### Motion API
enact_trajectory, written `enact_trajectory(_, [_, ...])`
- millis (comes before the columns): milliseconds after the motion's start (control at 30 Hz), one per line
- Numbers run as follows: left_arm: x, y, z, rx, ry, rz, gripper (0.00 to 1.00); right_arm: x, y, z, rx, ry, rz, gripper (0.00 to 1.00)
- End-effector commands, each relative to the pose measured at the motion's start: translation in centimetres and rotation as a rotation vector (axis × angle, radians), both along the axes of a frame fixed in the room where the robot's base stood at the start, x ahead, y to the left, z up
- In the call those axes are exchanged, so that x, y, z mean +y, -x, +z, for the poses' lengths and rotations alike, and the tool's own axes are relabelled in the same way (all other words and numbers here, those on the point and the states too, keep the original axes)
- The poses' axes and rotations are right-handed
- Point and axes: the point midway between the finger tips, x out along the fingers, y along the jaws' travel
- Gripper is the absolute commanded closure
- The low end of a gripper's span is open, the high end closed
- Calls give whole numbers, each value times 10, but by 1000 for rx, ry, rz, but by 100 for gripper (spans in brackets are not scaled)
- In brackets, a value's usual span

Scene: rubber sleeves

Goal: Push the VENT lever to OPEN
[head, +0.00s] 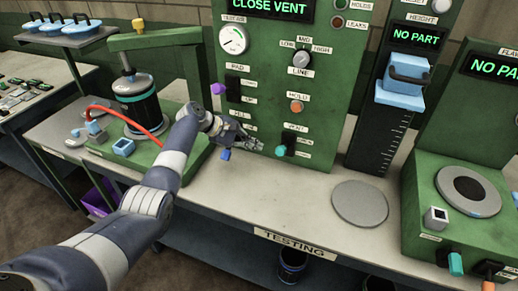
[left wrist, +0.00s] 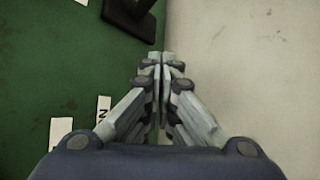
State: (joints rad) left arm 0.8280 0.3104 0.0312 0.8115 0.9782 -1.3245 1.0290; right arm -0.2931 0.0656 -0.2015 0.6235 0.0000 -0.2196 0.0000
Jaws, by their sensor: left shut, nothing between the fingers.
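The VENT lever (head: 281,151) has a teal knob and a dark mount on the green test panel, low at its right. The knob hangs at the mount's lower left; a label reading OPEN and another below it stand to the right. My left gripper (head: 260,147) is shut and empty, just left of the knob with a small gap. In the left wrist view its closed fingers (left wrist: 160,60) point at a dark block (left wrist: 130,14), probably the lever's mount; the teal knob does not show there. My right gripper is not in view.
The panel's display (head: 270,7) reads CLOSE VENT. A blue lever (head: 225,154) sits close below my left wrist, with an orange HOLD knob (head: 296,106) above the VENT lever. A grey disc (head: 360,203) lies on the bench at right. The bench front (head: 270,205) is clear.

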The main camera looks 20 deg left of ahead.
Motion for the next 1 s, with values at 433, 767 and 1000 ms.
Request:
enact_trajectory(433, [37, 12, 48, -1, 0, -1, 100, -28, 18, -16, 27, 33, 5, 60])
enact_trajectory(767, [38, 12, 50, -1, 0, -1, 100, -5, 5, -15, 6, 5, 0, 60])
enact_trajectory(1000, [38, 12, 50, -1, 0, -1, 100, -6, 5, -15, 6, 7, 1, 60])
